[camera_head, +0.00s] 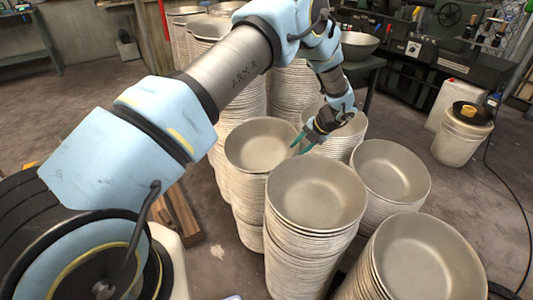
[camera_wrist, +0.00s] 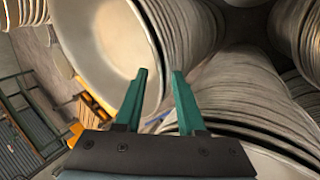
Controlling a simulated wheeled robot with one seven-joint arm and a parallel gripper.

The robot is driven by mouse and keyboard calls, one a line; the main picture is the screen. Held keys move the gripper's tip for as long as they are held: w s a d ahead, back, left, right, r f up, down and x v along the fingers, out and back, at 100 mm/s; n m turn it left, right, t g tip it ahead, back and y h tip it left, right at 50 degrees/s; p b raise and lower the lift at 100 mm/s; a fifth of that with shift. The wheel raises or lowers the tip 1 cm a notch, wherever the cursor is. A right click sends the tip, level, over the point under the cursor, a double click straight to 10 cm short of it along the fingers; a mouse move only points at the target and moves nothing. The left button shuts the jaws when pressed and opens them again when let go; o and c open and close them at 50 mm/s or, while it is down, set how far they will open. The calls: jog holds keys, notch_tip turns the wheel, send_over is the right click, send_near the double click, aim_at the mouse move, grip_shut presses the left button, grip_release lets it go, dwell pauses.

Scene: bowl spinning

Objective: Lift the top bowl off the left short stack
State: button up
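The left short stack (camera_head: 247,195) of pale metal bowls stands left of centre in the head view, with its top bowl (camera_head: 262,143) facing up. My gripper (camera_head: 300,146) has green fingers and is at the right rim of that bowl. In the wrist view my gripper (camera_wrist: 160,75) is open, with a clear gap between the fingertips. A bowl (camera_wrist: 100,45) fills the upper left there, and its rim passes behind or between the fingers. I cannot tell whether either finger touches it. Nothing is held.
Other bowl stacks crowd close: a front middle stack (camera_head: 312,230), a right stack (camera_head: 390,175), a front right stack (camera_head: 428,262) and one behind my gripper (camera_head: 342,125). Taller stacks stand at the back. A white bucket (camera_head: 460,138) is at far right. Floor at far left is clear.

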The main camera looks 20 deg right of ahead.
jog(key=shift+p+x, duration=1)
jog(key=shift+x, duration=2.65)
jog(key=shift+a, duration=0.15)
grip_shut()
jog(key=shift+r, duration=0.15)
